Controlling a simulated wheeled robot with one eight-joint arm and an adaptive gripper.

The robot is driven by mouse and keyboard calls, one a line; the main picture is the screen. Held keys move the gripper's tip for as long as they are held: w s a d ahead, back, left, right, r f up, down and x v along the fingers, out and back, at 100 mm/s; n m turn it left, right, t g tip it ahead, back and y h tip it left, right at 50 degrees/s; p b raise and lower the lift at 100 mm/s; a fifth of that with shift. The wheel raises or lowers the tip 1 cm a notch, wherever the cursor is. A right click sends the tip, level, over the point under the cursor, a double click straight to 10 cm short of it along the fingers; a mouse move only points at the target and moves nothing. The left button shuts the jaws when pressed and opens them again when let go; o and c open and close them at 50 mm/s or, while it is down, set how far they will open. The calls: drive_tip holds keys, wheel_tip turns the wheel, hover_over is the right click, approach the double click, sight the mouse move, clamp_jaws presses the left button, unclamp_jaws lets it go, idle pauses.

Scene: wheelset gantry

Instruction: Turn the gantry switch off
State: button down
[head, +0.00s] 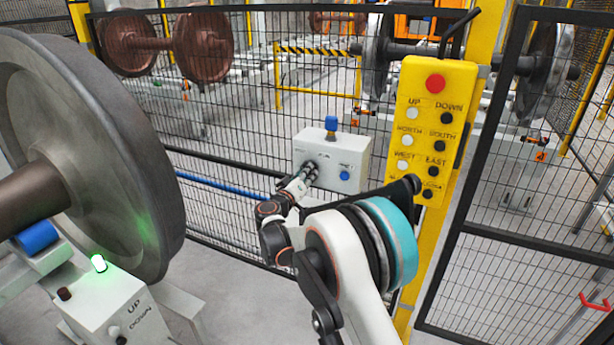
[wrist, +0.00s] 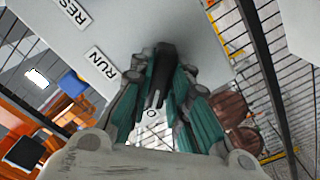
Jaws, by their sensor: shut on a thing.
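The gantry switch box (head: 323,160) is a white box on the mesh fence in the head view, with a blue knob-like part on top and a blue button at its right. My gripper (head: 308,168) is at the left of its front face. In the wrist view, the box face (wrist: 140,22) carries labels RUN, an O and a partly cut-off RES. My gripper (wrist: 163,88) is shut on the black switch handle (wrist: 164,58), its teal-padded fingers on both sides. The fingers hide part of the handle, and I cannot tell its exact setting.
A yellow pendant (head: 433,130) with a red button and several direction buttons hangs right of the box. A large wheel (head: 130,150) and a white control box (head: 105,305) with a lit green lamp stand at left. Black mesh fence (head: 225,130) runs behind.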

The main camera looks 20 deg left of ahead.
drive_tip(key=shift+r+n, duration=0.1)
drive_tip(key=shift+n, duration=0.5)
drive_tip(key=c, duration=1.5)
unclamp_jaws()
drive_tip(key=s, duration=0.8)
drive_tip(key=s+a, duration=0.1)
drive_tip(key=s, duration=0.3)
